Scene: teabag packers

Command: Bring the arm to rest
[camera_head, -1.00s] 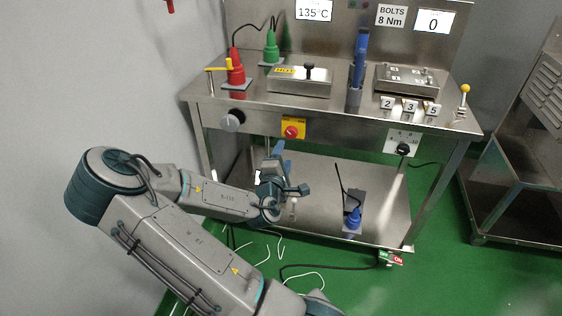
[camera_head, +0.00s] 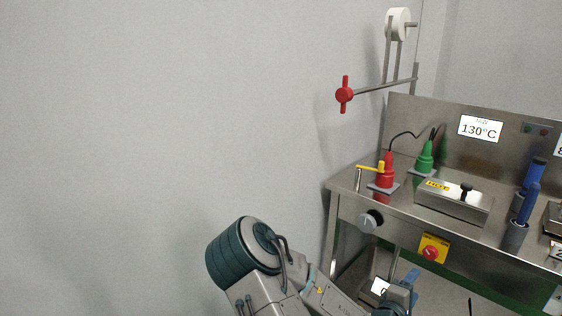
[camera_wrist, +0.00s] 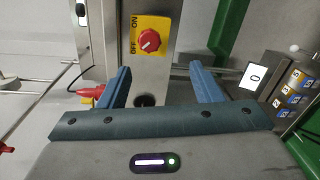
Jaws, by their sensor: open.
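My arm is at the bottom of the head view, folded in front of the steel bench (camera_head: 345,205) and cut off by the frame edge. My gripper (camera_wrist: 163,82) is open and empty in the wrist view, its two blue fingers well apart. Beyond the fingers, the wrist view shows the red rotary switch (camera_wrist: 149,41) on its yellow OFF/ON plate. The switch also shows on the bench front in the head view (camera_head: 431,252). The gripper is mostly hidden at the bottom edge of the head view.
The bench top holds a red plug (camera_head: 387,172), a green plug (camera_head: 424,158), a steel box marked HOT (camera_head: 450,203) and blue-handled tools (camera_head: 526,200). A red-handled bar (camera_head: 344,95) juts out left above the bench. The left side is bare wall.

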